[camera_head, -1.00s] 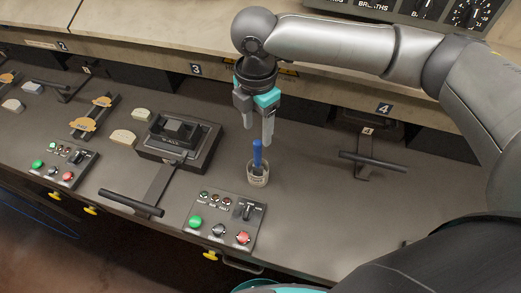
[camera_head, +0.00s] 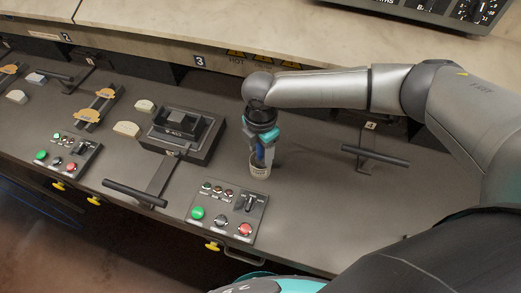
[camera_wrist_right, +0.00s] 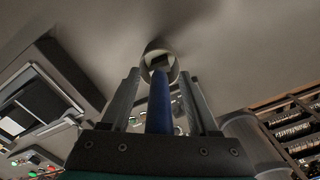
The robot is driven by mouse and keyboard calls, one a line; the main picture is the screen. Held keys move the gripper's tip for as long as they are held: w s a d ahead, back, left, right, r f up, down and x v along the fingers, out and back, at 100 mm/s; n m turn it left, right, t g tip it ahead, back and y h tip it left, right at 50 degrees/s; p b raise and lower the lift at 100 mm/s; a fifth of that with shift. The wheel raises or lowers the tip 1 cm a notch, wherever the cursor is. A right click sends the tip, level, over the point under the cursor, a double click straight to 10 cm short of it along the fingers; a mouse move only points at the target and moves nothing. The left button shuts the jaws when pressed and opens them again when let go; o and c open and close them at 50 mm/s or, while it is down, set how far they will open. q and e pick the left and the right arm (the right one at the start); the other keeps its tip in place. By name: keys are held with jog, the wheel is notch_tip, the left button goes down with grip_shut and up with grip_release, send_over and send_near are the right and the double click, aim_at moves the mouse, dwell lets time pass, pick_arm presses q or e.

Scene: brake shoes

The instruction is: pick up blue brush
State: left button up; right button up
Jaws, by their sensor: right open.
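The blue brush (camera_wrist_right: 158,105) stands in a small pale cup (camera_head: 259,170) on the grey bench. In the right wrist view its blue handle runs between the two fingers, with a visible gap on each side, and the cup (camera_wrist_right: 158,55) is beyond the fingertips. My right gripper (camera_head: 264,158) points down over the cup, around the brush handle, and is open. In the head view the gripper hides most of the brush; a bit of blue (camera_head: 260,154) shows between the fingers. My left gripper is not in view.
A control panel (camera_head: 227,217) with green, black and red buttons sits just in front of the cup. A dark press-like fixture (camera_head: 180,135) is to the left. A black lever handle (camera_head: 375,156) is to the right. The bench between cup and lever is clear.

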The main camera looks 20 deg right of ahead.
grip_shut()
dwell(0.5)
